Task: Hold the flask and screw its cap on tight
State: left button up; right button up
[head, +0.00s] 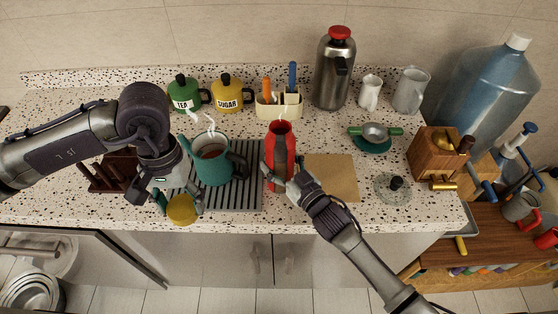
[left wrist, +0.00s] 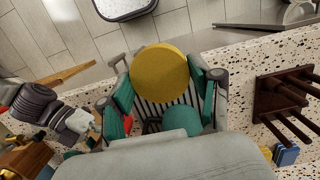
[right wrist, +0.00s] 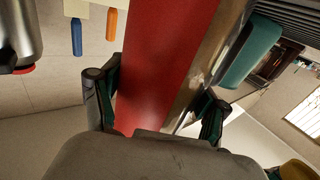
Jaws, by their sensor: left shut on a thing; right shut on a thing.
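The cap (left wrist: 160,73) sits between the fingers in the left wrist view. The cap's underside and thread are not clear.
A steaming teal pot (head: 213,165) stands on a ribbed grey mat (head: 252,200) between cap and flask. A tan board (head: 335,175) lies right of the flask. A utensil holder (head: 278,106) and a steel flask (head: 334,75) with red top stand behind. A dark wooden rack (head: 108,180) is at left.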

pick_arm(q)
jog(key=w+d+r+n+h, duration=0.1)
jog(key=w+d+r+n, duration=0.3)
jog(key=w+d+n, duration=0.5)
notch_tip(320, 180, up, 6)
jog(key=n+t, duration=0.2)
jog(key=n, duration=0.6)
send_over(281, 127)
jog(key=a, duration=0.1)
jog(key=shift+s, duration=0.25)
jog(key=shift+w+d+r+n, duration=0.2)
jog(key=shift+d+r+n, duration=0.15)
jog(key=shift+n, duration=0.15)
jog(key=shift+f, duration=0.15)
jog(key=shift+f, duration=2.25)
jog(key=shift+f, duration=0.5)
